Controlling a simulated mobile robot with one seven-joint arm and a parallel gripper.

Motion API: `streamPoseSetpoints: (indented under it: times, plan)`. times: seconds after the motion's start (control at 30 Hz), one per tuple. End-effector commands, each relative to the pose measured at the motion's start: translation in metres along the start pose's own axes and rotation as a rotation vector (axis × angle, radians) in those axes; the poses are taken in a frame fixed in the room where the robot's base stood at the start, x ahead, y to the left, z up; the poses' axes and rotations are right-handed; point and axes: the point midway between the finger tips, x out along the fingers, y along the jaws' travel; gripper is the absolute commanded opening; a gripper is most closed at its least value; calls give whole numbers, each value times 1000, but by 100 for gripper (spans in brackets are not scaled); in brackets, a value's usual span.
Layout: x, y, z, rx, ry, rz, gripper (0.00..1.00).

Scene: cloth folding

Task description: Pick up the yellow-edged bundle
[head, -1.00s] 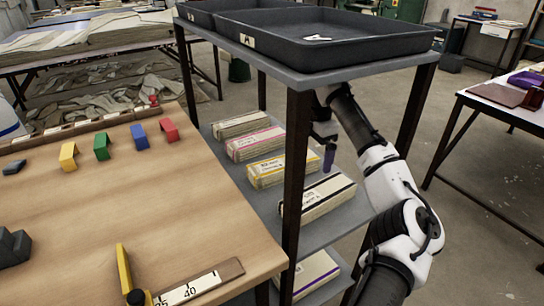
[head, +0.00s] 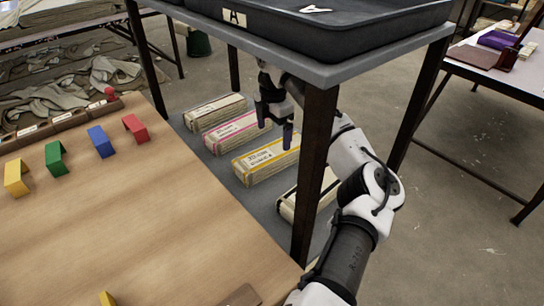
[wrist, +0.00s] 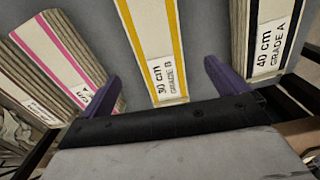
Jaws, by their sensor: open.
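The yellow-edged bundle (head: 262,165) is a pale folded stack with a yellow band and a printed label. It lies on the grey shelf between the pink-edged and black-edged bundles. My gripper (head: 275,126) is above its far part, under the shelf's top tray level. In the wrist view the bundle (wrist: 156,40) shows between the two purple fingers of my gripper (wrist: 161,68), with a label reading 30 cm, Grade B. The fingers are open and apart, with nothing held.
A pink-edged bundle (head: 236,132) and a plain-looking bundle (head: 215,111) lie farther back. A black-edged bundle (head: 292,207) lies nearer, partly behind a dark rack post (head: 314,165). A black tray (head: 370,32) sits overhead. A wooden table (head: 120,225) stands at left.

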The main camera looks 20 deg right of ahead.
Motion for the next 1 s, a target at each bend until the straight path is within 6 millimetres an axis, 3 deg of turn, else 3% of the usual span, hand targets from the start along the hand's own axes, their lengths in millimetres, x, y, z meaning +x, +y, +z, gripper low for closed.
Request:
streamPoseSetpoints:
  times: [0.1,0.37,0.7,0.97,1.0]
  plan:
    - [21,-1,0,1,1,-1,98]
    - [41,0,-2,-2,0,0,98]
    - [85,0,-9,-1,1,-1,98]
    - [88,1,-10,-1,1,1,98]
    - [88,1,-9,-1,0,1,94]
